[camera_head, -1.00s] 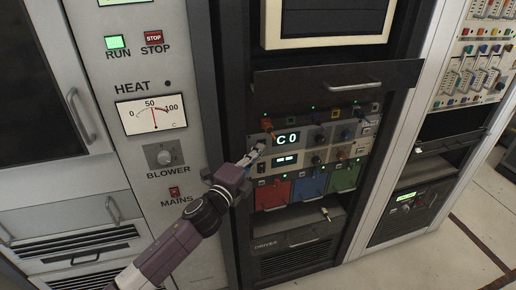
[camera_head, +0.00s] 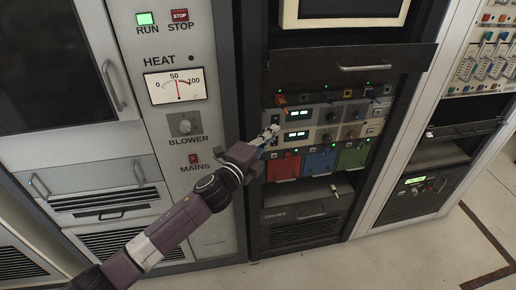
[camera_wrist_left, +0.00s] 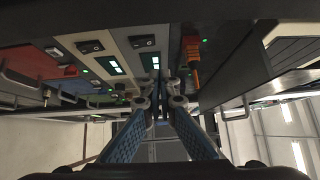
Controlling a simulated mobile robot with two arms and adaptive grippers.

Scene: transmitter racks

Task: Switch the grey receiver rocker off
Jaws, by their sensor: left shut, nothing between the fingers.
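Two black rockers show in the left wrist view, each on its own panel beside a small lit display. One rocker (camera_wrist_left: 143,41) sits on the grey panel, the other (camera_wrist_left: 90,47) on the beige panel. In the head view the grey panel (camera_head: 316,114) lies above the beige panel (camera_head: 315,136). My left gripper (camera_head: 274,129) is shut and empty at the left end of these panels, and its fingertips (camera_wrist_left: 163,97) also show in the wrist view. The rockers cannot be made out in the head view. Contact cannot be told. My right gripper is not in view.
An orange handle (camera_head: 281,101) stands out just above the grey panel. Red (camera_head: 285,166), blue (camera_head: 319,162) and green (camera_head: 353,157) fronts lie below. A dark drawer (camera_head: 350,62) juts out above. The blower knob (camera_head: 184,125) is on the cabinet to the left.

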